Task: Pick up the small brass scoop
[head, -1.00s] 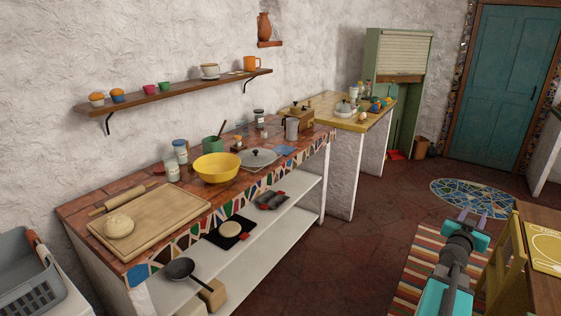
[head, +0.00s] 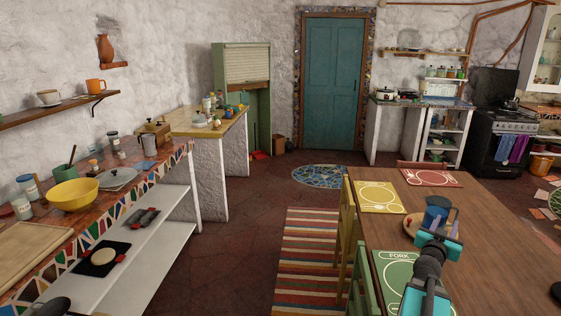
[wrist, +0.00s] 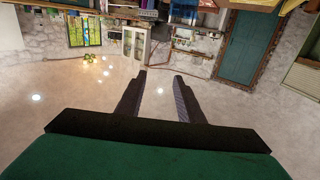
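I cannot make out a small brass scoop in either view. My gripper (wrist: 159,75) shows in the wrist view with its two dark fingers apart and nothing between them. It is held up in the air, and the wrist view looks over the room upside down. The mosaic counter (head: 105,233) is at the left, well apart from my arm.
A wooden table (head: 480,235) with placemats fills the right front. A striped rug (head: 305,260) lies on open floor between. A stove (head: 495,135) stands far right.

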